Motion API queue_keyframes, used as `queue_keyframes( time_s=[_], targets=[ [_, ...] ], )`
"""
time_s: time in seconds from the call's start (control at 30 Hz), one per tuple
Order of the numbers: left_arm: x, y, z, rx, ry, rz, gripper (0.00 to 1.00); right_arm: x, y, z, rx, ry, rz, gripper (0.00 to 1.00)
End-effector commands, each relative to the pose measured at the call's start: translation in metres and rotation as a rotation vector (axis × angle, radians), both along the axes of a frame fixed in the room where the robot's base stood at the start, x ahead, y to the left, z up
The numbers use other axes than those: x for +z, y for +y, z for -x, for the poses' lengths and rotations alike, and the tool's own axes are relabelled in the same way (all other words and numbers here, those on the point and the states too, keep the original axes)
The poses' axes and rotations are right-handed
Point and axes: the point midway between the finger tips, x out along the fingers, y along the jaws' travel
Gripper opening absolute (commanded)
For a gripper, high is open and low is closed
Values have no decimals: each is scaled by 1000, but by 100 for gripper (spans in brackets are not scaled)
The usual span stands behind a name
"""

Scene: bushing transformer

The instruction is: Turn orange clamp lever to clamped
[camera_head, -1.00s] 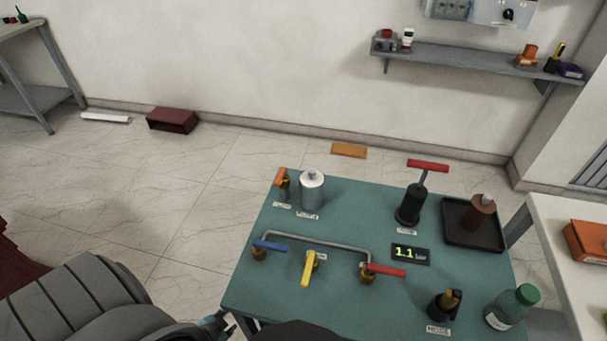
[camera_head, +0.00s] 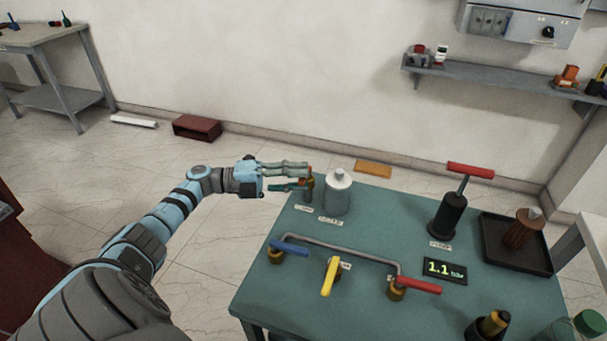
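The orange clamp lever (camera_head: 309,184) stands at the back left corner of the green table (camera_head: 395,205), beside a white-silver cylinder (camera_head: 337,193). Its small label lies in front of it. My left gripper (camera_head: 297,178) reaches in from the left at the lever's height. Its fingers are spread apart, with their tips at the lever and partly covering it. I cannot tell whether they touch it. My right gripper is not in view.
Blue (camera_head: 289,248), yellow (camera_head: 329,277) and red (camera_head: 420,286) valve levers sit along a grey pipe toward the front. A black pump with a red handle (camera_head: 470,171) and a black tray (camera_head: 516,258) stand at the right. A display (camera_head: 445,270) reads 1.1.

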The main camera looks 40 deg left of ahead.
Motion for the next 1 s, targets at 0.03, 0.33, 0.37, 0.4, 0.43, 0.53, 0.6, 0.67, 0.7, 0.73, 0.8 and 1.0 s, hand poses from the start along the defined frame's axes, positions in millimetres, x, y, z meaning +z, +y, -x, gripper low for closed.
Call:
queue_keyframes(
  time_s=[0.03,0.33,0.37,0.4,0.43,0.53,0.6,0.67,0.7,0.73,0.8,1.0],
  targets=[
    [1,-6,-5,-1,0,4,32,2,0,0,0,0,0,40],
    [-1,-14,-13,1,2,1,32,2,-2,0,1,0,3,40],
    [-1,-14,-13,1,2,1,32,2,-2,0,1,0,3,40],
    [-1,-14,-13,1,2,1,28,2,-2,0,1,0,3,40],
    [-1,-14,-13,1,2,1,24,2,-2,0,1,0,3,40],
    [-1,-14,-12,1,2,1,8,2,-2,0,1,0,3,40],
    [-1,-14,-12,1,2,1,0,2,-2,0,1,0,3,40],
    [-1,-14,-12,1,2,1,0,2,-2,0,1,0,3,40],
    [-1,-14,-12,1,3,1,0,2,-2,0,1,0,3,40],
    [-1,-14,-12,1,3,1,0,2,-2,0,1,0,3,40],
    [-1,-14,-12,3,3,1,0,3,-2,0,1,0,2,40],
    [1,-15,-12,34,5,3,0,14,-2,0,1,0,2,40]
  ],
)
